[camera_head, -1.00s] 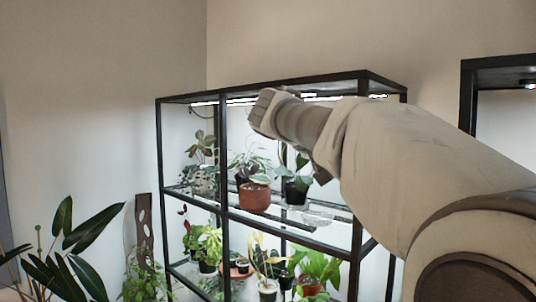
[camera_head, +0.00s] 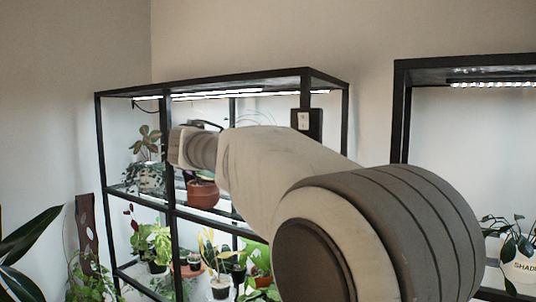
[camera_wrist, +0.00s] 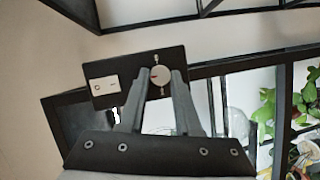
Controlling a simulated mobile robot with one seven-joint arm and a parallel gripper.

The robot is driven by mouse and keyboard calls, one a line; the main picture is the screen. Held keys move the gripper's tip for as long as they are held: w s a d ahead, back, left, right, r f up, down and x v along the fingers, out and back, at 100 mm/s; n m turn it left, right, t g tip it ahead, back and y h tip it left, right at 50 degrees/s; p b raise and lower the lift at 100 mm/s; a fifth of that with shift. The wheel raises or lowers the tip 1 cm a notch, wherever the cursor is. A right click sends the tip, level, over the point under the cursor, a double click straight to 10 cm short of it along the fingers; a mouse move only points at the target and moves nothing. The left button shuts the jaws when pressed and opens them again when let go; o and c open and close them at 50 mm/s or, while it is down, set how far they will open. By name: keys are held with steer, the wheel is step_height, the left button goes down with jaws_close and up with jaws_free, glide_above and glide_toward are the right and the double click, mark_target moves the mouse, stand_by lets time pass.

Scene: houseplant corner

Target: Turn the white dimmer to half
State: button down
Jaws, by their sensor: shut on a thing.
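The white dimmer (camera_wrist: 160,75) is a small round knob on a black panel (camera_wrist: 124,69), with a small reddish mark toward its left side. Short pale marks sit above and below it on the panel. My gripper (camera_wrist: 160,82) has one finger on each side of the knob and is shut on it. In the head view, a black box (camera_head: 314,131) with a white switch plate shows on the shelf frame; my arm hides my fingers and the dimmer there.
A white rocker switch (camera_wrist: 105,86) sits left of the knob on the same panel. The black plant shelf (camera_head: 173,220) holds several potted plants, including a terracotta pot (camera_head: 203,194) near my arm. A second black shelf (camera_head: 400,110) stands at right.

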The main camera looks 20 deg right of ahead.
steer(key=shift+n, duration=0.4)
steer(key=c, duration=0.6)
jaws_free()
steer(key=b+v, duration=0.1)
steer(key=v, duration=1.6)
steer(key=shift+a+b, duration=0.2)
steer(key=shift+b, duration=0.1)
steer(key=shift+f, duration=0.1)
